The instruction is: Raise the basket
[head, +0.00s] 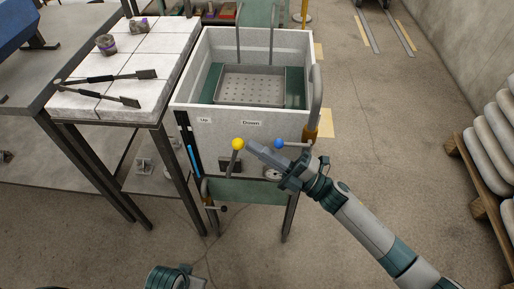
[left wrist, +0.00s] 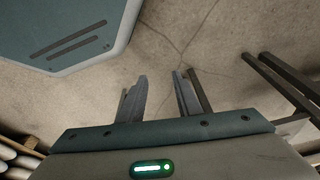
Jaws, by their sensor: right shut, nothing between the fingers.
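The basket (head: 250,88) is a grey metal tray with a perforated floor, sitting low inside a white open-topped tank (head: 185,90). Two upright rods rise at its back. The tank's front has the labels "Up" and "Down", a lever with a yellow knob (head: 237,144) and one with a blue knob (head: 280,144). My right gripper (head: 251,146) is shut and empty, its tips just right of the yellow knob. I cannot tell whether they touch it. My left gripper (left wrist: 158,88) is open and empty above the floor in the left wrist view.
A pallet with stacked sacks (head: 495,125) stands far right. The floor between is clear.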

